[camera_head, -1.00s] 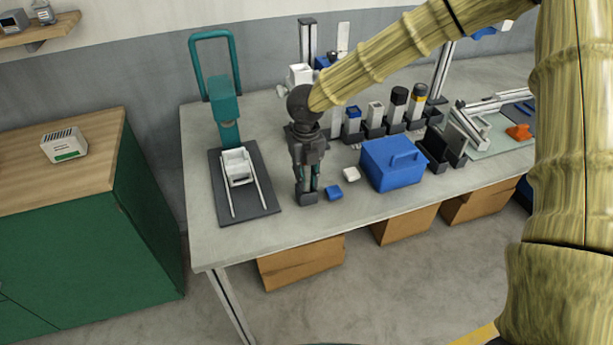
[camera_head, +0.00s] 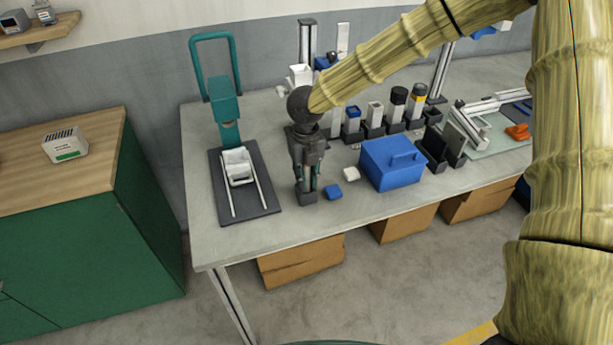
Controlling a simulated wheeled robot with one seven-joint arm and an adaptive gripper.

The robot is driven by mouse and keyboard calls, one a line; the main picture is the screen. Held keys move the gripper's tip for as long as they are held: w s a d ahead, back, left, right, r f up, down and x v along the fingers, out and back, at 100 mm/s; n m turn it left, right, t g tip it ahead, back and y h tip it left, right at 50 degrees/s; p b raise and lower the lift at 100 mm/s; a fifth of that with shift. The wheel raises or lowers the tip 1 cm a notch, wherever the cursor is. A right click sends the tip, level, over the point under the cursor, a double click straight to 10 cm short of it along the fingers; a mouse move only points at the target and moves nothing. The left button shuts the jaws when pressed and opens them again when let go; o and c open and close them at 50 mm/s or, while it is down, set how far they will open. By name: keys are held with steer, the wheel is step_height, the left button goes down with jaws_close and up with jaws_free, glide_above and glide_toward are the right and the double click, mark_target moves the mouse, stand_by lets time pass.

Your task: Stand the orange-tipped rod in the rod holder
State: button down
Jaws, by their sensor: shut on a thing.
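My gripper (camera_head: 306,186) points down over the front part of the grey table. It is shut on a slim grey upright thing, seen only partly between its fingers. This looks like a rod, but no orange tip shows on it. A small dark grey block (camera_head: 307,199) is right below the fingertips on the table and may be the rod holder. I cannot tell whether the held thing is inside it or only above it.
A teal press (camera_head: 224,105) with a dark base plate stands left. The front left of the table (camera_head: 240,240) is clear.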

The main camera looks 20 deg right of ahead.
steer(key=shift+f, duration=0.55)
steer(key=c, duration=1.6)
jaws_free()
steer(key=shift+c, duration=0.2)
steer(key=shift+r+p, duration=4.9)
steer(key=shift+r, duration=0.65)
steer(key=shift+f, duration=0.1)
